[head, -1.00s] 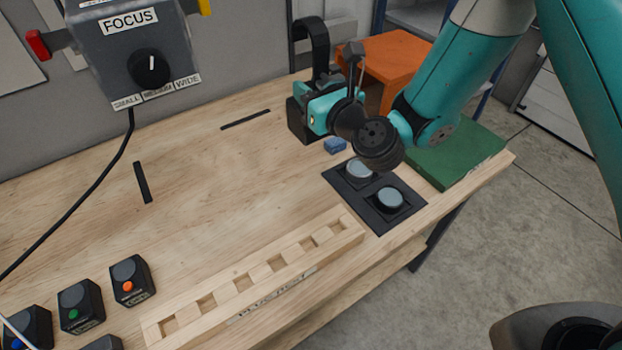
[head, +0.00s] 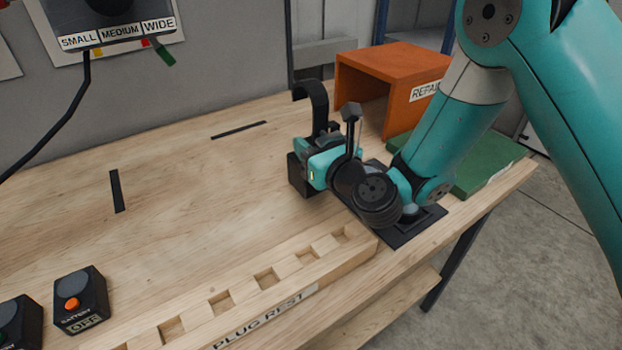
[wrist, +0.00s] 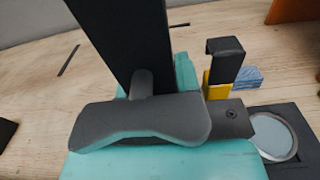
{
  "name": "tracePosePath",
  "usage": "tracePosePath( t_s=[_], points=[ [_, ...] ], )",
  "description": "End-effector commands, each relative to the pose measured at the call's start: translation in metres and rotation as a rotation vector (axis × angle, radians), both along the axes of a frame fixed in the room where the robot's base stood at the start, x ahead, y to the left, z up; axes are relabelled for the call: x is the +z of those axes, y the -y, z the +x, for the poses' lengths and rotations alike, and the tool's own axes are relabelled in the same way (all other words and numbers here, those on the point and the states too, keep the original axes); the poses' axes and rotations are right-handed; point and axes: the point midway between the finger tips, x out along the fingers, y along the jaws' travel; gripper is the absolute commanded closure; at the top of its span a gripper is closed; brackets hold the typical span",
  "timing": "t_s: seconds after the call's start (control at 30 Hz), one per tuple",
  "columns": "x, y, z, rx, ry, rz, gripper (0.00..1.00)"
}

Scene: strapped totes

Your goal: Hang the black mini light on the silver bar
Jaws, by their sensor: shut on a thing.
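The black mini light (head: 298,177) is a dark boxy body with a curved black hook (head: 318,96) rising above it, in the middle of the head view. My teal gripper (head: 318,165) is shut on it and holds it upright over the bench, near the front right. In the wrist view a broad black upright piece (wrist: 125,40), seemingly the light's hook, rises beyond my dark grey finger. The light's far side is hidden. I cannot make out the silver bar in either current view.
An orange box (head: 410,75) marked REPAIR and a green mat (head: 490,168) lie behind and right of my arm. A wooden plug rest (head: 250,290) runs along the front edge. A black battery unit (head: 80,305) stands front left. The bench's middle left is mostly clear.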

Motion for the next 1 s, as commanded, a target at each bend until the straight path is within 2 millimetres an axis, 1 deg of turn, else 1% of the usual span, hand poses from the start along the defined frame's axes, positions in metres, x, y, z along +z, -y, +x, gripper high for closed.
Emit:
tracePosePath(
  t_s=[0.17, 0.4, 0.47, 0.77, 0.93, 0.97, 1.0],
  points=[
    [-0.008, 0.0, 0.001, -0.001, 0.005, 0.003, 1.0],
    [-0.039, 0.0, 0.001, -0.001, 0.003, 0.004, 1.0],
    [-0.043, 0.0, 0.001, -0.001, 0.004, 0.005, 1.0],
    [-0.042, 0.0, 0.001, -0.001, 0.004, 0.004, 1.0],
    [-0.047, 0.0, 0.001, -0.001, 0.004, 0.003, 1.0],
    [-0.047, 0.0, 0.0, 0.0, 0.001, 0.0, 0.61],
    [-0.047, 0.0, 0.0, 0.0, 0.001, 0.0, 0.52]
  ],
)
